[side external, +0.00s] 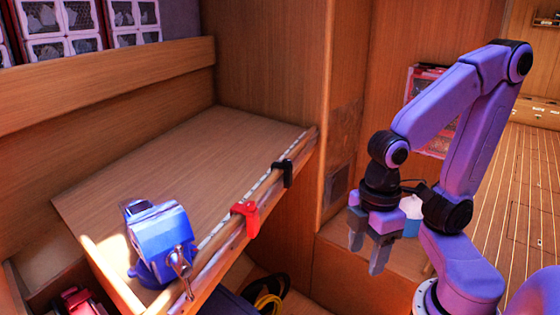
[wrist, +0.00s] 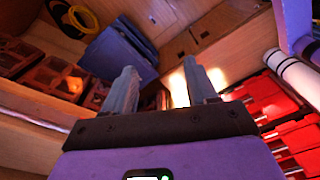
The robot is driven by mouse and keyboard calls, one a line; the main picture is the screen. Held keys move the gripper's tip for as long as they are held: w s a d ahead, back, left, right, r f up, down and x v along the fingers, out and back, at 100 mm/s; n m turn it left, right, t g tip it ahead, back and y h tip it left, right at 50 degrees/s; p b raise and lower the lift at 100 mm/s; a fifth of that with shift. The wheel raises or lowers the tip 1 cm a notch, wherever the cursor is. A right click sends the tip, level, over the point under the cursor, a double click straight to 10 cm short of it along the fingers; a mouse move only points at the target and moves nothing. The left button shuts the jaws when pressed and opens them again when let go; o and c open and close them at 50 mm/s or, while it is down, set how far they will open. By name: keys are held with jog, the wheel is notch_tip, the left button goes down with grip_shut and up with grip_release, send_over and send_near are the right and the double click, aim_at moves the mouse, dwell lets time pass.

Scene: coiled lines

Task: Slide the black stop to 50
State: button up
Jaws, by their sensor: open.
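The black stop (side external: 283,173) sits on the ruled rail (side external: 212,245) along the bench's front edge, toward its far end. A red stop (side external: 245,219) sits on the same rail, nearer the middle. The scale's numbers are too small to read. My gripper (side external: 366,257) is open and empty, pointing down to the right of the bench and apart from both stops. In the wrist view, my two fingers (wrist: 153,92) show spread with nothing between them. Neither stop can be made out in that view.
A blue vise (side external: 160,243) stands at the near end of the bench (side external: 190,150), beside the rail. The bench top behind the rail is clear.

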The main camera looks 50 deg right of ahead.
jog(key=w+a+r+m, duration=0.25)
jog(key=w+r, duration=0.45)
jog(key=w, duration=0.6)
notch_tip(320, 180, up, 11)
jog(key=m, duration=0.6)
send_over(278, 164)
notch_tip(278, 164, down, 17)
jog(key=shift+f, duration=0.2)
jog(key=shift+a, duration=0.1)
grip_shut()
